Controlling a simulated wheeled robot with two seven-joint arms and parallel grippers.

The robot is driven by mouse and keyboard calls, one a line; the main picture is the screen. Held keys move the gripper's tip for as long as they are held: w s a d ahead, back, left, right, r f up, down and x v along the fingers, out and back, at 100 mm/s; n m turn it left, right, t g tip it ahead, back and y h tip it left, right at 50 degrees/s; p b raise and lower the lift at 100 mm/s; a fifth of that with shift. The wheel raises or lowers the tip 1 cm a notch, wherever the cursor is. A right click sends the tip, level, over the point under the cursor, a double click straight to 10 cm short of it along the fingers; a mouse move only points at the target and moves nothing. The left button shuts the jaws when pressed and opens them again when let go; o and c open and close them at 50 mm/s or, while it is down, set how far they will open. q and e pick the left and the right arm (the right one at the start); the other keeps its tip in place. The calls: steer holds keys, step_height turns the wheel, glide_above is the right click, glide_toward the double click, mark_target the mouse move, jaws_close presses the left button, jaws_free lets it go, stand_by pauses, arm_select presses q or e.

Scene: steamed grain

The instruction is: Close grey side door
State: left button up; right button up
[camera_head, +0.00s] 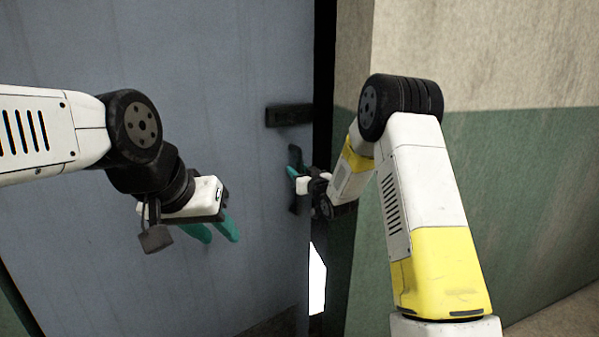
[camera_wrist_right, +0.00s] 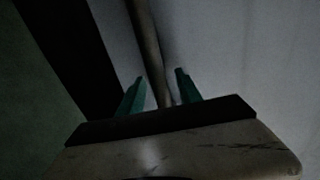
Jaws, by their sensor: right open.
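The grey side door (camera_head: 235,60) fills the left half of the head view and stands slightly ajar. A dark gap runs along its right edge, with a bright patch low down. A dark vertical handle (camera_head: 294,208) sits near that edge. My right gripper (camera_head: 293,165) is at the handle, its teal fingers open. In the right wrist view the handle bar (camera_wrist_right: 147,40) runs between the open fingers (camera_wrist_right: 158,86); I cannot tell whether they touch it. My left gripper (camera_head: 220,236) is open and empty in front of the door, pointing down.
A black plate (camera_head: 288,115) is on the door above the handle. A wall (camera_head: 510,170), beige above and green below, stands to the right, close beside my right arm. Some brownish floor (camera_head: 570,308) shows at the lower right.

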jaws_close()
stand_by(1.3)
